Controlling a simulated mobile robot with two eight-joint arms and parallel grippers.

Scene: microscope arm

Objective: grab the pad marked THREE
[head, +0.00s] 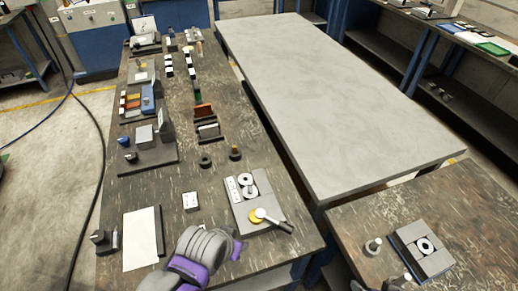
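No marking that reads THREE can be made out at this size. A grey plate (240,209) near the front of the long dark table bears white round pads (247,191) with dark centres, and a small printed label. A yellow disc (257,215) with a dark handle (279,223) lies at its front edge. A second grey plate (433,262) with a white round pad (424,246) is on the right table. My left gripper (238,250) is near the front table edge, below the first plate; its fingers are not clear. A dark part at the bottom right edge may be my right gripper (398,284), mostly cut off.
A white sheet (141,238), a small white block (190,201) and dark rings (205,161) lie near the first plate. Racks and blocks fill the far part of that table. A large bare grey table (330,100) stands to the right. A peg (373,246) stands on the right table.

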